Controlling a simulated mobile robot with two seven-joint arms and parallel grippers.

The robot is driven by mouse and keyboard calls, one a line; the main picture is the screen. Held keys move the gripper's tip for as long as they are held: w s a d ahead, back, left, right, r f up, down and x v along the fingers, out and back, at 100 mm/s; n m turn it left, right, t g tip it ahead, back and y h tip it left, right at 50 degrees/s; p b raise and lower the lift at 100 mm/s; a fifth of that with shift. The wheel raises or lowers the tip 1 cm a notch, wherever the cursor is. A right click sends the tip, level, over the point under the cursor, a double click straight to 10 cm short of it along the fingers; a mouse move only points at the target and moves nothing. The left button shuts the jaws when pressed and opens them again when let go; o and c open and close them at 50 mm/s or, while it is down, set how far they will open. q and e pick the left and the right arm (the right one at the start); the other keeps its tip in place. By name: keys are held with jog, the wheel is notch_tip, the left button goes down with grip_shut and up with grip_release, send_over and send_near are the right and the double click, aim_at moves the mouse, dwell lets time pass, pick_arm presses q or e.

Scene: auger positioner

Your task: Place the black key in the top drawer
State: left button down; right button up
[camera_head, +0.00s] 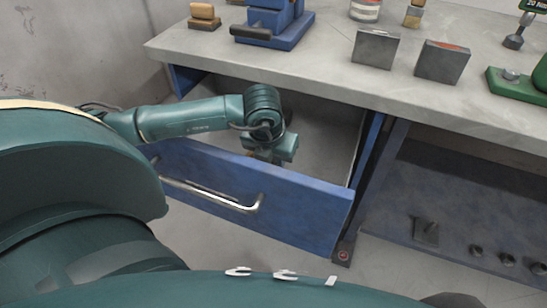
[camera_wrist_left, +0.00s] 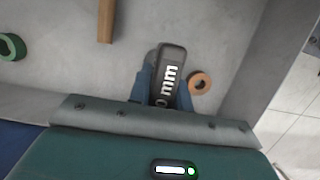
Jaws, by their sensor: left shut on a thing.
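The top drawer (camera_head: 310,208) is blue with a silver handle and stands pulled open under the workbench. My left gripper (camera_head: 270,154) reaches down into the drawer behind its front panel; its fingertips are hidden in the head view. In the left wrist view, the blue fingers of my left gripper (camera_wrist_left: 164,92) are shut on the black key (camera_wrist_left: 171,62), which has white "mm" lettering. The key is over the grey drawer floor (camera_wrist_left: 215,45); I cannot tell whether it touches the floor. My right gripper is not in view.
In the drawer lie a green ring (camera_wrist_left: 12,46), a wooden piece (camera_wrist_left: 105,20) and an orange ring (camera_wrist_left: 200,83) close to the right finger. The workbench top (camera_head: 330,85) above carries a blue vise (camera_head: 270,22) and grey blocks (camera_head: 375,48). A lower shelf (camera_head: 455,205) is at right.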

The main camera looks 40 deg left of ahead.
pick_arm(q)
jog(key=c, duration=1.7)
grip_release()
jog(key=shift+c, duration=0.2)
jog(key=o, duration=0.5)
jog(key=shift+c, duration=0.2)
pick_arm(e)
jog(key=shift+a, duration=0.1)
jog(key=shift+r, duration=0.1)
pick_arm(q)
jog(key=shift+r, duration=0.25)
jog(key=p+v, duration=0.1)
jog(key=v, duration=0.9)
jog(key=shift+d+r+p, duration=0.1)
jog(key=shift+r+p, duration=0.2)
jog(key=shift+r, duration=0.05)
jog(key=shift+s+r, duration=0.25)
jog(key=shift+r, duration=0.25)
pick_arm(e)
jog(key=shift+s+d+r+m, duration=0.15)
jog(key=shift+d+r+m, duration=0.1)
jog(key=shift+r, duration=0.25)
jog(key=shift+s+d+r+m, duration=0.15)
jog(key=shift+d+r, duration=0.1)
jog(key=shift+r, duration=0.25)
